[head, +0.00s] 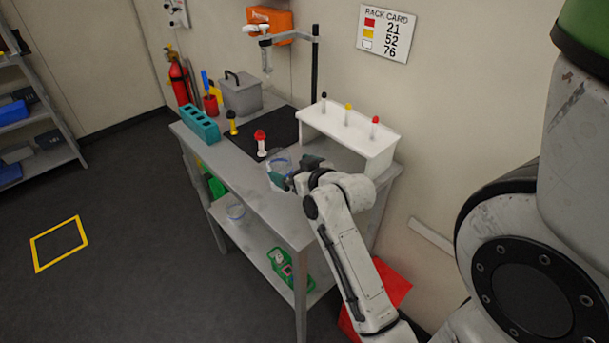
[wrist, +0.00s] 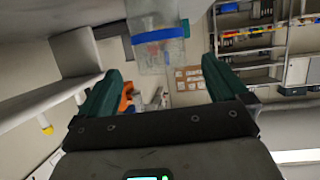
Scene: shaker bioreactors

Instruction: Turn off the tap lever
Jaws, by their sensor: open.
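I cannot clearly make out a tap lever. A pale fitting (head: 256,28) with a crossbar and a downward tube is held on a dark stand (head: 315,65) at the back of the bench; it may be the tap, but how its lever is turned is too small to tell. My gripper (head: 283,180) is open over the bench's front right part, well to the front of that fitting. A clear beaker with a blue band (head: 280,163) is right at its fingers. In the wrist view the beaker (wrist: 157,50) shows beyond the two green fingers of my gripper (wrist: 163,82).
The grey bench (head: 226,165) carries a white rack (head: 350,133) with coloured-top pieces, a teal block (head: 201,125), a grey box (head: 241,93) and a red-topped piece (head: 261,143) on a black mat (head: 258,124).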

